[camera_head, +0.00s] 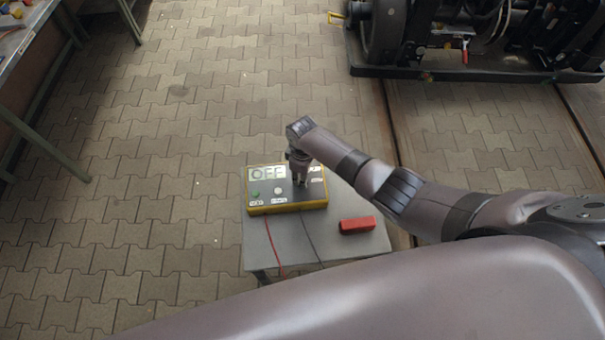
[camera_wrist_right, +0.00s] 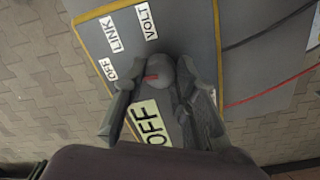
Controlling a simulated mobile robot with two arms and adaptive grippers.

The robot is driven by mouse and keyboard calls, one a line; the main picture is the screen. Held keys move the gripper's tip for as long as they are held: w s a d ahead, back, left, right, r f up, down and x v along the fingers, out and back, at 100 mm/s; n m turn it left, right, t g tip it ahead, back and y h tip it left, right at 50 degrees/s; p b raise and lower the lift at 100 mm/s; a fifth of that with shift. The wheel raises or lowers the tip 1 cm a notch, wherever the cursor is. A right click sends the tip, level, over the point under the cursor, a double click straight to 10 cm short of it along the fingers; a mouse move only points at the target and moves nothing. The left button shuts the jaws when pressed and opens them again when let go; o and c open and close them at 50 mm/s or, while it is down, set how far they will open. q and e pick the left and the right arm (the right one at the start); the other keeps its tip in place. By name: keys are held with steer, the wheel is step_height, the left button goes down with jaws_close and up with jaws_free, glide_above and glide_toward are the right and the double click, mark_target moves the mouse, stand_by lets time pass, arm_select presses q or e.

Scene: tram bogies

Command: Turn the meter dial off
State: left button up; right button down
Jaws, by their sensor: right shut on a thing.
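The meter (camera_head: 287,207) is a grey box with a yellow rim, lying on a small grey table. Its display (camera_head: 267,171) reads OFF, and the display also shows in the right wrist view (camera_wrist_right: 151,122). The dial (camera_wrist_right: 162,70) is a round grey knob with a red mark, beside the labels OFF, LINK and VOLT. The red mark is on the side towards the OFF label (camera_wrist_right: 107,67). My right gripper (camera_head: 301,181) points down over the meter, its fingers shut on the dial from both sides. It hides the dial in the head view. My left gripper is not in view.
A red block (camera_head: 357,225) lies on the table (camera_head: 345,250) to the right of the meter. A red and a black cable run from the meter's front. A bogie (camera_head: 480,40) stands at the back right, a workbench (camera_head: 25,40) at the left. The paved floor between is clear.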

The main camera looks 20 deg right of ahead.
steer(key=shift+n, duration=0.6)
steer(key=c, duration=1.3)
jaws_free()
step_height(320, 180, up, 12)
steer(key=shift+f, duration=0.1)
